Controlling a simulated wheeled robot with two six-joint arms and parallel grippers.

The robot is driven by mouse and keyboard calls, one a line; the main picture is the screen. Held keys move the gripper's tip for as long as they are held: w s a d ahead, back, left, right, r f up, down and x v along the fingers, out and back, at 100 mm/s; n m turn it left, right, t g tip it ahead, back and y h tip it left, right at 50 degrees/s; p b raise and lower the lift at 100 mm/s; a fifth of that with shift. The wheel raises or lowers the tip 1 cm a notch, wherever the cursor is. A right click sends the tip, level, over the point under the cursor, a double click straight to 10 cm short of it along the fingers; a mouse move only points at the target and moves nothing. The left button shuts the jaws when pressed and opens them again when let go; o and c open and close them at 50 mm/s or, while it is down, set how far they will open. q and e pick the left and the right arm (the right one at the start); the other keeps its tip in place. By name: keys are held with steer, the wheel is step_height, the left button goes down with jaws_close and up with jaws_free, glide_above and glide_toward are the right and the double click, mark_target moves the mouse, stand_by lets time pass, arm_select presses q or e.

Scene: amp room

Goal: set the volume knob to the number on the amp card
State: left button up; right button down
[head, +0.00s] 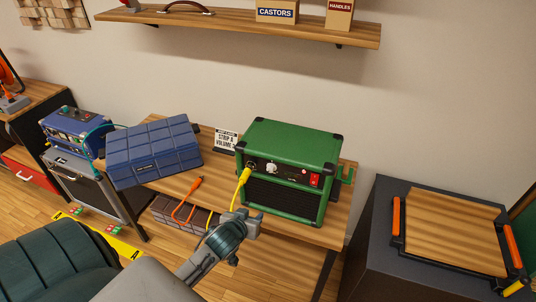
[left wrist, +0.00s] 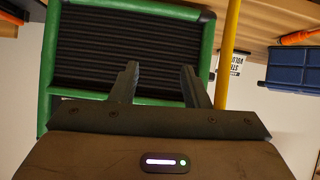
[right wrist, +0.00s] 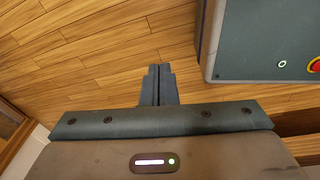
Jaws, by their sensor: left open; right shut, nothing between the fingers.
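The green amp (head: 300,145) stands on the wooden bench, its control strip facing me. A pale knob (head: 271,168) and a red switch (head: 314,180) sit on that strip. A yellow cable (head: 240,185) plugs in at the strip's left end. The amp card (head: 226,139) stands behind, left of the amp; its number is too small to read. My left gripper (head: 253,225) is open and empty, low in front of the amp's grille (left wrist: 130,45), below the knob. My right gripper (right wrist: 159,72) is shut and empty above the floor, away from the amp.
A blue case (head: 155,152) stands on the bench left of the amp, with an orange-handled tool (head: 187,197) in front. A wooden shelf (head: 230,25) hangs above. A dark cabinet (head: 385,225) with a wooden top is on the right. Bare floor shows between bench and cabinet.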

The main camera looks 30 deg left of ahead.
arm_select(q)
steer(key=t+p, duration=0.2)
glide_toward(270, 169)
steer(key=s, duration=0.2)
steer(key=n, duration=0.1)
steer(key=p+x, duration=0.2)
steer(key=x, duration=0.3)
steer(key=p+x, duration=0.2)
steer(key=x, duration=0.3)
steer(key=shift+w+d+r, duration=0.1)
steer(key=shift+w+r, duration=0.1)
arm_select(e)
step_height(270, 169, up, 7)
steer(key=s, duration=0.1)
steer(key=shift+s, duration=0.15)
arm_select(q)
jaws_close()
